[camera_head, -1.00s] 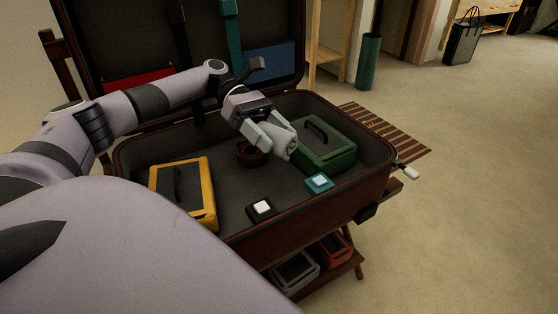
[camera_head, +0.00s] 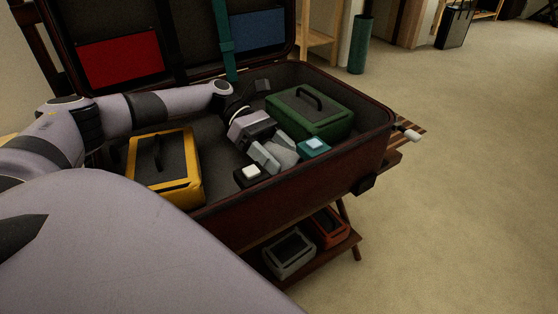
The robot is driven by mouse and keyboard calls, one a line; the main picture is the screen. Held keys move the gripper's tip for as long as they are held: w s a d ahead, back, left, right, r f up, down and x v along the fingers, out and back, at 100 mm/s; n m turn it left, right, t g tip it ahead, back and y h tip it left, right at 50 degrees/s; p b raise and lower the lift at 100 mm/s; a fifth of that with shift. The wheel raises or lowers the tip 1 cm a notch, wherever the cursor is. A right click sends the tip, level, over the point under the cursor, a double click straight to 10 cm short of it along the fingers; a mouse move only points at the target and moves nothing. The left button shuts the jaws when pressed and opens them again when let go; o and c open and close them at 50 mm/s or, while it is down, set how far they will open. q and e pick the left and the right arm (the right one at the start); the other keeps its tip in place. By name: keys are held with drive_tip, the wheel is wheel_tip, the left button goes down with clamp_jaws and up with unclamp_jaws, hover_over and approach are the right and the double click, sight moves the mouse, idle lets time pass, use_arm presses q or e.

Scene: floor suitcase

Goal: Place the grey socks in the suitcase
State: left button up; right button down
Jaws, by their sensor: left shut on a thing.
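The open suitcase (camera_head: 350,150) stands on a wooden rack with its lid up at the back. My left gripper (camera_head: 273,157) reaches down inside it, shut on the grey socks (camera_head: 284,151). The socks are a light grey roll, low in the suitcase, between the green case and the small black box. I cannot tell whether they touch the suitcase floor. The fingers partly hide them. My right gripper is not in view.
In the suitcase are a yellow case (camera_head: 165,186), a green case (camera_head: 312,112), a teal box (camera_head: 314,147) and a black box (camera_head: 250,175). Grey (camera_head: 290,255) and red (camera_head: 328,229) bins sit on the rack's lower shelf. Open floor lies to the right.

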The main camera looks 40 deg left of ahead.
sight(266, 143)
use_arm(q)
drive_tip(key=shift+f, duration=0.3)
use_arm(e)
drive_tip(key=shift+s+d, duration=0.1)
use_arm(q)
drive_tip(key=o, duration=1)
drive_tip(key=shift+f, duration=0.15)
drive_tip(key=shift+a+r, duration=0.1)
drive_tip(key=shift+r, duration=0.1)
drive_tip(key=p+v, duration=0.2)
drive_tip(key=v, duration=0.4)
drive_tip(key=shift+a+r, duration=0.2)
drive_tip(key=shift+a, duration=0.4)
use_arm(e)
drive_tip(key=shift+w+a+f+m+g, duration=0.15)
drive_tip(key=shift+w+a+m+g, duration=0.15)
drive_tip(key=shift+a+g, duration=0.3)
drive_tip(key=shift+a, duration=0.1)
